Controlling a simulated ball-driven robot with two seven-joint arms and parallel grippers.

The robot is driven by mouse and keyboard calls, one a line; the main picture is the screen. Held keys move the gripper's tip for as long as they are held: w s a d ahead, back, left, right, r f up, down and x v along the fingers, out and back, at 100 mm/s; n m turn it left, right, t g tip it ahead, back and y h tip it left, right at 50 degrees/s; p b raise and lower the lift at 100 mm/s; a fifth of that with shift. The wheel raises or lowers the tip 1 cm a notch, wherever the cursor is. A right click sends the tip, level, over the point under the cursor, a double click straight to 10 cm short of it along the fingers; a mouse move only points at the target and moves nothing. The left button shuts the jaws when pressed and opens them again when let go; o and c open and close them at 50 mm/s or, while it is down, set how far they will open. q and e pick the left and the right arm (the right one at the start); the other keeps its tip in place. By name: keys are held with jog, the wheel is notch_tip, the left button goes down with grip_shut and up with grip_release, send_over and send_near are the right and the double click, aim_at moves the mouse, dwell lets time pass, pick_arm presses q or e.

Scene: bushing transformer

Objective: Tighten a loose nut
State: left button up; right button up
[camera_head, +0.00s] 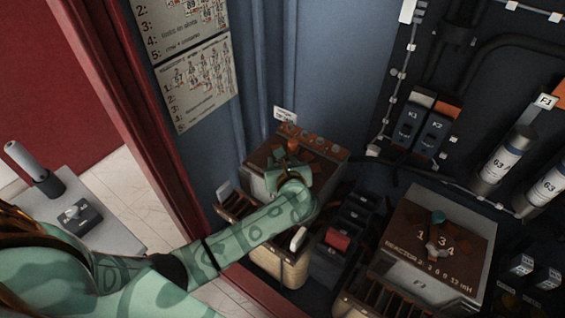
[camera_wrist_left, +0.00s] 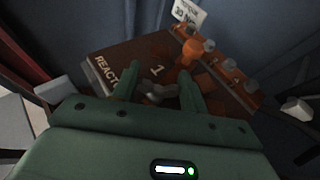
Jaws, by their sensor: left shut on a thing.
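My left gripper (camera_head: 291,172) reaches over the brown top of the left reactor box (camera_head: 262,160). In the left wrist view its two green fingers (camera_wrist_left: 157,92) point down at this top, marked "REACTO" and "1". They are shut on a grey metal nut (camera_wrist_left: 152,98), partly hidden between them. A row of orange terminals with grey nuts (camera_wrist_left: 228,71) runs along the box's far edge. My right gripper is not in view.
A second reactor box (camera_head: 415,245) stands at the right, with dark blocks and a red one (camera_head: 337,240) between. A small label (camera_wrist_left: 188,14) stands behind the left box. Cabinet walls and cabling (camera_head: 455,185) close in behind and right.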

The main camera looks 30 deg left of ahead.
pick_arm(q)
jog(key=shift+m+t+h, duration=0.4)
jog(key=shift+m+h, duration=0.4)
jog(key=shift+h, duration=0.1)
jog(key=shift+m+t+h, duration=0.5)
jog(key=shift+m+h, duration=0.4)
jog(key=m+h+p, duration=0.1)
jog(key=m+h, duration=0.2)
jog(key=shift+r+t, duration=0.1)
jog(key=shift+t, duration=0.3)
jog(key=shift+m+h+p, duration=0.4)
jog(key=shift+m+h, duration=0.5)
jog(key=shift+h, duration=0.4)
jog(key=o, duration=1)
